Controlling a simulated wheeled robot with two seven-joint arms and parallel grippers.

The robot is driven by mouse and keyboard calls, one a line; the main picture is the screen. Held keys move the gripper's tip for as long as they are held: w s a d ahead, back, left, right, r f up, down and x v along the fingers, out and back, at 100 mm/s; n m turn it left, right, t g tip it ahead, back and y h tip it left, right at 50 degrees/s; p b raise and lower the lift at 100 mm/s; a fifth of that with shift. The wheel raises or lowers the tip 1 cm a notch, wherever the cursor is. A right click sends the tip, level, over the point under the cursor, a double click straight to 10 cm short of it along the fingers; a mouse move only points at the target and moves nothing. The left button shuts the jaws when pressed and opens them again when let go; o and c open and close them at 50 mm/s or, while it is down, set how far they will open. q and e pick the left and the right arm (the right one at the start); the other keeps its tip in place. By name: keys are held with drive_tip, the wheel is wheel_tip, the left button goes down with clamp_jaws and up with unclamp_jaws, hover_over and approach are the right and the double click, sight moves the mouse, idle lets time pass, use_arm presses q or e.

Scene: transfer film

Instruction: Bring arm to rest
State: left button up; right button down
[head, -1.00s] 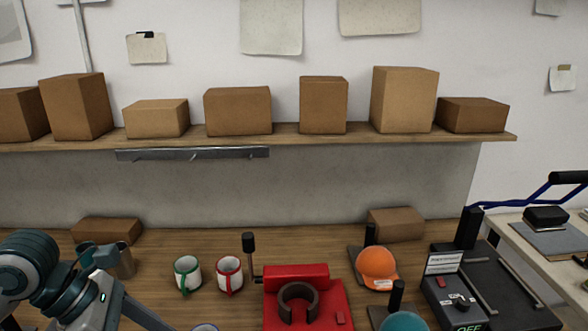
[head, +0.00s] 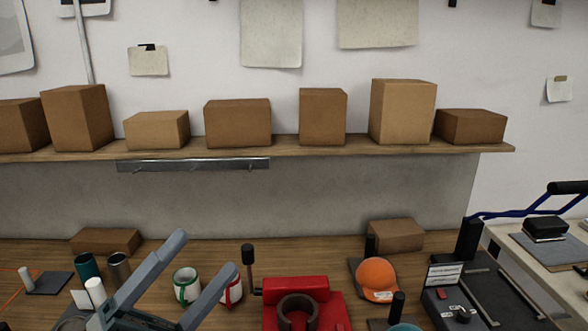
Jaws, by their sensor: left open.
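My left gripper (head: 205,253) is open and empty, low in the left half of the head view. Its two grey fingers spread up and to the right, above the wooden bench (head: 320,254). One finger passes in front of the white mug with red trim (head: 237,291) and hides part of it. The white mug with green trim (head: 186,286) shows between the fingers. I cannot tell whether the fingers touch either mug. My right gripper is not in view.
A red mug press (head: 295,284) stands right of the mugs. An orange cap (head: 377,277) and a black heat press (head: 500,300) are further right. A teal tumbler (head: 88,267) and a steel tumbler (head: 119,268) stand left. Boxes line the shelf (head: 300,144).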

use_arm(q)
drive_tip(key=w+a+f+n+t+y, duration=0.25)
drive_tip(key=a+f+n+y, duration=0.25)
drive_tip(key=f+n+y, duration=0.3)
drive_tip(key=w+a+f+n+t+y, duration=0.25)
drive_tip(key=a+f+n+y, duration=0.3)
drive_tip(key=n+y, duration=0.45)
drive_tip(key=s+a+f+n+g+y, duration=0.25)
drive_tip(key=f+n+g, duration=0.3)
drive_tip(key=f, duration=1.05)
drive_tip(key=s+d+f+n+g, duration=0.35)
drive_tip(key=s+f+g, duration=0.85)
drive_tip(key=s+f, duration=0.9)
drive_tip(key=s+f+g+b, duration=0.1)
drive_tip(key=s+f+b, duration=0.15)
drive_tip(key=f, duration=1.35)
drive_tip(key=s+f+b, duration=0.1)
drive_tip(key=f+b, duration=0.3)
drive_tip(key=f, duration=1.2)
drive_tip(key=s+a+f+b, duration=0.1)
drive_tip(key=s+f+b, duration=0.2)
drive_tip(key=s+f, duration=0.6)
drive_tip(key=s+a+f+m+g+b, duration=0.1)
drive_tip(key=s+f+b, duration=0.1)
drive_tip(key=s+f, duration=0.7)
wheel_tip(320, 180, down, 6)
drive_tip(key=shift+a+f+h+b, duration=0.15)
drive_tip(key=shift+a+h+b, duration=0.1)
drive_tip(key=shift+h+b, duration=0.15)
drive_tip(key=shift+g, duration=0.25)
